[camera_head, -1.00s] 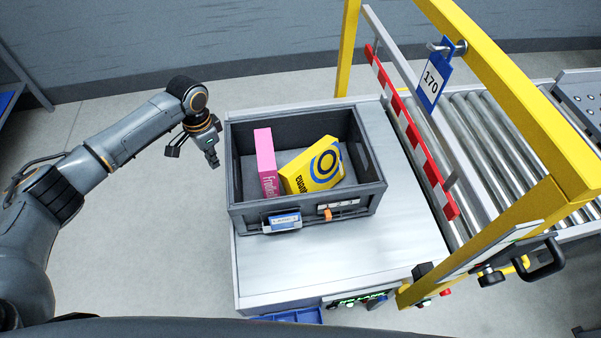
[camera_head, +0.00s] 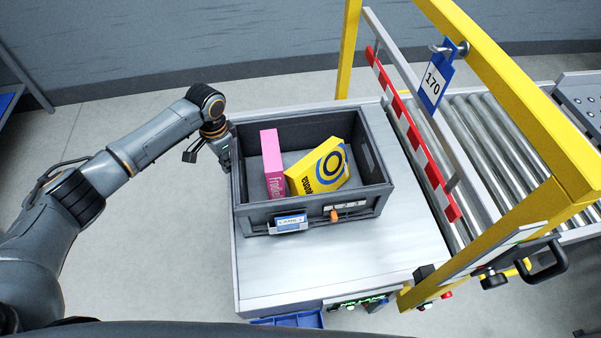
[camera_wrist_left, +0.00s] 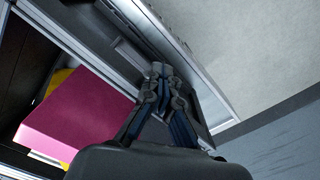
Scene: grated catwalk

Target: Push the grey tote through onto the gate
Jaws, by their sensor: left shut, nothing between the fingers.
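The grey tote (camera_head: 310,211) stands upright on the metal table in front of the gate. It holds a pink box (camera_head: 272,163) and a yellow box (camera_head: 318,167) with a blue ring. The yellow gate (camera_head: 520,110) frame stands to the right, with a red and white striped bar (camera_head: 415,140) across the opening. My left gripper (camera_head: 226,160) is shut and empty, at the tote's left wall, and seems to touch it. In the left wrist view the shut fingers (camera_wrist_left: 165,75) are beside the tote's rim, with the pink box (camera_wrist_left: 75,120) inside. My right gripper is out of view.
The bare metal table (camera_head: 330,265) lies in front of the tote. A roller conveyor (camera_head: 490,125) runs beyond the striped bar.

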